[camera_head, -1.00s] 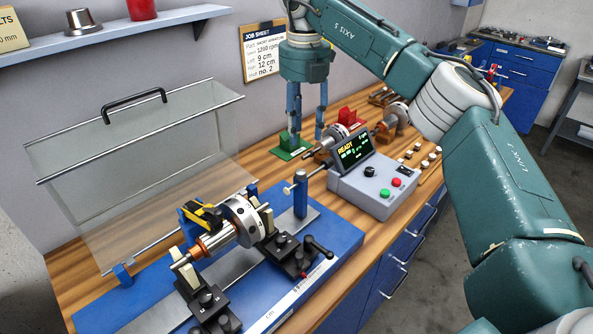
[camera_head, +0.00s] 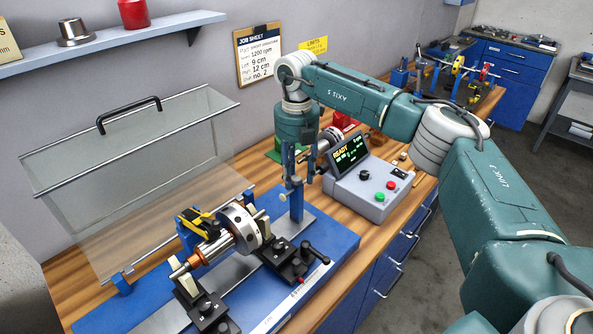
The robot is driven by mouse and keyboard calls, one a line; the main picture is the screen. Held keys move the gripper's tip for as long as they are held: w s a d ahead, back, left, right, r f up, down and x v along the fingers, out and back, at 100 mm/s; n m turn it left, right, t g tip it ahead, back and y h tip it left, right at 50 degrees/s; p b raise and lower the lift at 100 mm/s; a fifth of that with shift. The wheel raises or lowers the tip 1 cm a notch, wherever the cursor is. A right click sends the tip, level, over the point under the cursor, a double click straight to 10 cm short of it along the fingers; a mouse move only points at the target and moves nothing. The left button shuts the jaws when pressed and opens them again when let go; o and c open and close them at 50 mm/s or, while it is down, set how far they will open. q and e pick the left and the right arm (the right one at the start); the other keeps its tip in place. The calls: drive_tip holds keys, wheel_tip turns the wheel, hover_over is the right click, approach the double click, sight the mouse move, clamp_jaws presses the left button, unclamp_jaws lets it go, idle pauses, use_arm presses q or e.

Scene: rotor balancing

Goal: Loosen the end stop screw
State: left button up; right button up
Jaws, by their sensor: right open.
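The end stop is a blue post (camera_head: 297,208) standing on the blue machine base, just right of the rotor (camera_head: 238,228). Its screw, at the top of the post, is mostly hidden by my right gripper. My right gripper (camera_head: 298,178) points down, with its blue-grey fingers apart at the top of the post. I cannot tell whether the fingers touch the screw. My left gripper is not in view.
The control box (camera_head: 370,188), its screen reading READY, stands close to the right of my gripper. The clear guard (camera_head: 130,160) is at the left rear. A black clamp lever (camera_head: 315,252) is in front of the post.

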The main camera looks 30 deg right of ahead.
drive_tip(key=shift+c, duration=0.5)
clamp_jaws()
